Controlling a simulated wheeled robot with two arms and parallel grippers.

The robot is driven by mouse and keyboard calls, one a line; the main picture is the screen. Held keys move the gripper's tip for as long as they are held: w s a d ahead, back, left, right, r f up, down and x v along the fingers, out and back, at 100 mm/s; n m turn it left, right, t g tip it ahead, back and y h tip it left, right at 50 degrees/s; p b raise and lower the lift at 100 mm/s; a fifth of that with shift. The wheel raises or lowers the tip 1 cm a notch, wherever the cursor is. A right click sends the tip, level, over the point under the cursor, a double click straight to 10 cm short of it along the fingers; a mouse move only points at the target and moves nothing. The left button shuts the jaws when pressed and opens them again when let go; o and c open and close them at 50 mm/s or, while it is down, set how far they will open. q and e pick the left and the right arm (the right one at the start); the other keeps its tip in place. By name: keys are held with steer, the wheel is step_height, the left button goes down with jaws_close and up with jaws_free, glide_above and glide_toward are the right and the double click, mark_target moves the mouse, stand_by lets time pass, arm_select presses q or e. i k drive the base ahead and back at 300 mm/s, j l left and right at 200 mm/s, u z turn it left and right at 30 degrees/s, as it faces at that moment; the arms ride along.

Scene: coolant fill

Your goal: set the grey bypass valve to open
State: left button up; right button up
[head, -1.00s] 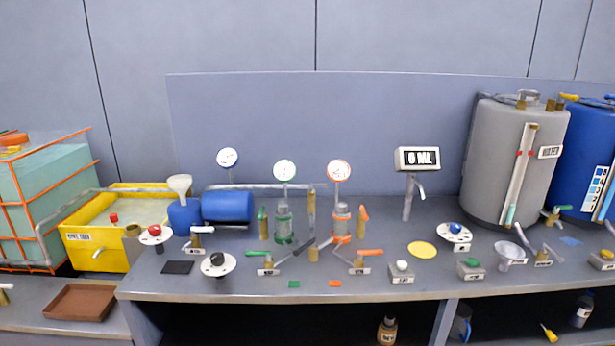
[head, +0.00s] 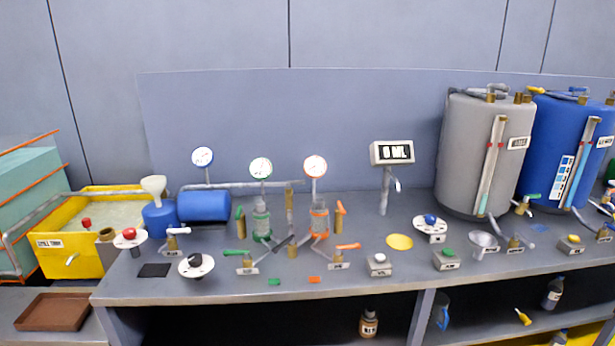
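A small valve with a dark grey lever (head: 281,244) and a brass body (head: 292,251) stands on the bench between the green-handled valve (head: 240,254) and the orange-handled valve (head: 343,248). Its lever slants down to the left. It looks like the bypass valve, but I see no readable label on it. Whether it is open or closed I cannot tell. Another lever, light grey, is on a brass valve (head: 515,243) in front of the grey tank (head: 476,155). Neither of my grippers is in view.
Gauges (head: 261,169) and green and orange filter units stand behind the valves. A blue cylinder (head: 204,206) and yellow tub (head: 70,250) are at left. A display (head: 391,152) and a yellow disc (head: 399,242) are right of the valves. The front bench edge is mostly clear.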

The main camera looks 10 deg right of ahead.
mark_target(301, 182)
steer(key=i+l+u, duration=0.55)
steer(key=i+l, duration=0.15)
